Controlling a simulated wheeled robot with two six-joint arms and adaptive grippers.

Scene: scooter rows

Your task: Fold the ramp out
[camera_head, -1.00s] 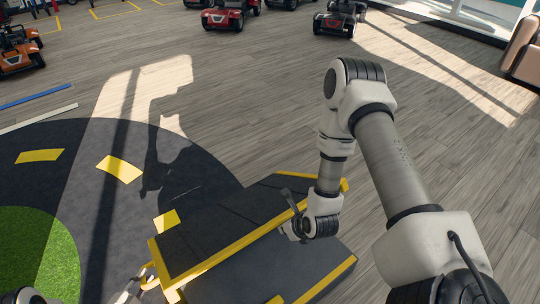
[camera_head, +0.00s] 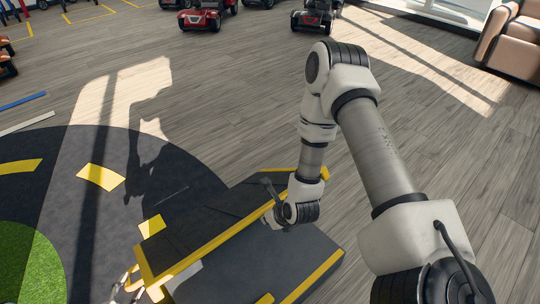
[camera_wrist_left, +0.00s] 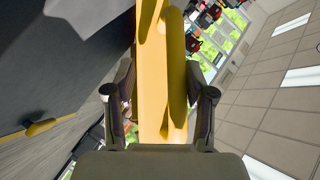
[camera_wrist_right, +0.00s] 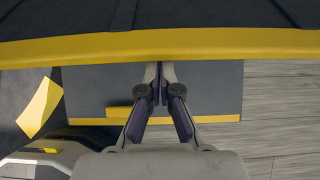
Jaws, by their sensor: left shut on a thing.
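The ramp is black with yellow edges. Its tilted upper panel (camera_head: 195,222) stands over a flat lower panel (camera_head: 265,262) with yellow strips; the upper panel's yellow edge also crosses the right wrist view (camera_wrist_right: 200,45). My left gripper (camera_head: 130,285) is at the bottom left of the head view, partly cut off. In the left wrist view, its fingers (camera_wrist_left: 160,103) are shut on a yellow edge of the ramp (camera_wrist_left: 152,75). My right gripper (camera_head: 277,208) is at the upper panel's long yellow edge. Its fingertips (camera_wrist_right: 160,72) are together, with nothing visible between them.
A dark round mat (camera_head: 60,170) with yellow dashes and a green centre (camera_head: 25,260) lies to the left. Parked scooters (camera_head: 200,18) stand at the back. A tan armchair (camera_head: 515,45) is at the top right. The wooden floor between is clear.

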